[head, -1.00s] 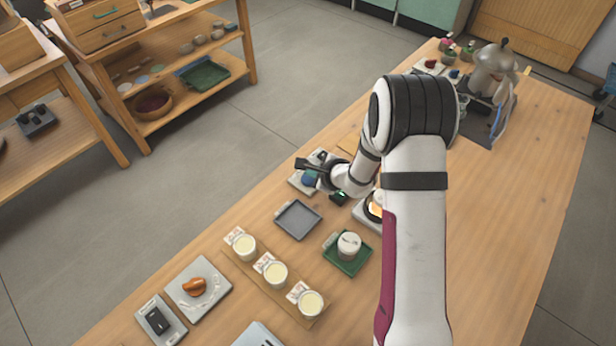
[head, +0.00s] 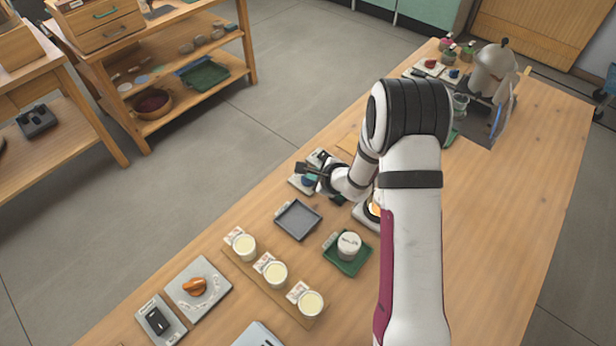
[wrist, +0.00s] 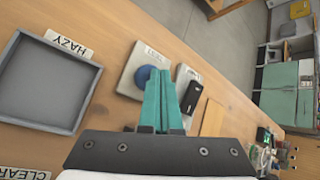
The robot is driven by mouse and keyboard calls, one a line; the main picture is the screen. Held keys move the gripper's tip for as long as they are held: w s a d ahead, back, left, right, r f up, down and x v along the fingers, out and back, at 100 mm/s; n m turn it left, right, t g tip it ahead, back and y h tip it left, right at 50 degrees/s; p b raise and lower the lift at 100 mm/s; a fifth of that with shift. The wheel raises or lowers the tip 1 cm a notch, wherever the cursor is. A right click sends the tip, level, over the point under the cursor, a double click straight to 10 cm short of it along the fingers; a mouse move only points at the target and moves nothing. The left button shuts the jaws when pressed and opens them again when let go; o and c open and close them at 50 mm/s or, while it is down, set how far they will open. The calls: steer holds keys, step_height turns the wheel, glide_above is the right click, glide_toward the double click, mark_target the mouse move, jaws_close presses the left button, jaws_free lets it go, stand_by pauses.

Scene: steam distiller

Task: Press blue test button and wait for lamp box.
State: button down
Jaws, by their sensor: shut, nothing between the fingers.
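The blue button (wrist: 147,75) is a round knob on a light grey plate (wrist: 128,84) in the wrist view, partly covered by my fingers. In the head view the button (head: 307,182) shows just below my gripper (head: 308,169). My gripper (wrist: 161,75) has teal fingers held together with nothing between them. The fingertips overlap the button's right side in the wrist view; I cannot tell whether they touch it. A small black box (wrist: 194,98), perhaps the lamp box, lies right of the fingers on a pale plate. I see no lit lamp on it.
A grey tray (head: 280,222) labelled HAZY lies nearby, with a green tray (head: 347,265) holding a pale cup (head: 348,245). Three cream-filled cups stand on a wooden strip in front. A kettle-like vessel (head: 493,72) stands far right.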

mark_target(311, 182)
steer(key=shift+f, duration=0.15)
stand_by(0.3)
steer(key=shift+r, duration=0.85)
steer(key=shift+r, duration=2.5)
steer(key=shift+r, duration=0.1)
